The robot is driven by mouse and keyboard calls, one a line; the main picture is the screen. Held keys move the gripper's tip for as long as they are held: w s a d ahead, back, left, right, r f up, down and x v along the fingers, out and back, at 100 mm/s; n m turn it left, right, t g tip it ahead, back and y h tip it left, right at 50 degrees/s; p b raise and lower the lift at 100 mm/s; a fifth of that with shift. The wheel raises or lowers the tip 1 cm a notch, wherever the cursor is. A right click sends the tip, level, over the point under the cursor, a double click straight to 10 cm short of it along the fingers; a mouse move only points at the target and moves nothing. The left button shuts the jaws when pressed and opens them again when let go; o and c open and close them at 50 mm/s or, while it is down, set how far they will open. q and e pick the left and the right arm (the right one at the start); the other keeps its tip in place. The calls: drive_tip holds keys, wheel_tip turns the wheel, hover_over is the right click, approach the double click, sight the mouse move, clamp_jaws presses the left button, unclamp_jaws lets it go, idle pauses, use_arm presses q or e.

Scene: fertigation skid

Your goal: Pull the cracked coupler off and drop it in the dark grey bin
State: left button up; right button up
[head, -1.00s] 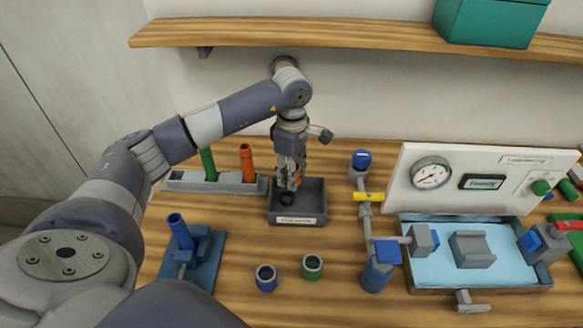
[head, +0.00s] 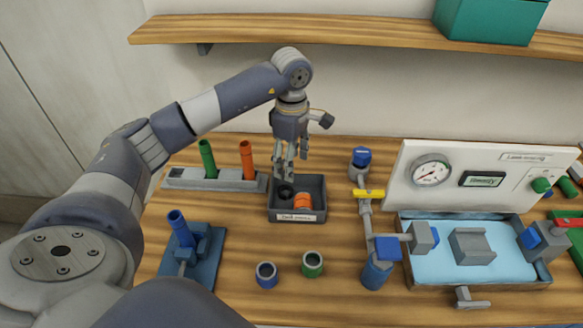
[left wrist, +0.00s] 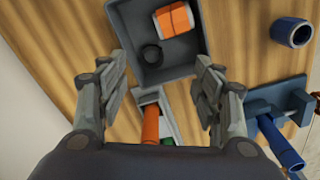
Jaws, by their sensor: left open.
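The dark grey bin (head: 311,216) stands on the bench with a label on its front. In it lie an orange coupler (head: 302,201) and a black ring (head: 285,191). The left wrist view shows the orange coupler (left wrist: 174,20) with a dark line across it, beside the black ring (left wrist: 151,54) in the bin (left wrist: 161,76). My left gripper (head: 285,180) is over the bin's back left part, open and empty, with its fingers apart in the left wrist view (left wrist: 166,75). My right gripper is in neither view.
A rack (head: 216,180) with green and orange tubes is left of the bin. A blue fixture (head: 192,260) stands in front left. Blue (head: 266,276) and green (head: 313,264) couplers stand on the bench. Pipework with a yellow-handled valve (head: 368,194) and a blue tray are right. A shelf is above.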

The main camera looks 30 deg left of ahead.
use_arm(q)
wheel_tip(320, 180, up, 9)
drive_tip(key=shift+f, duration=0.2)
idle(0.4)
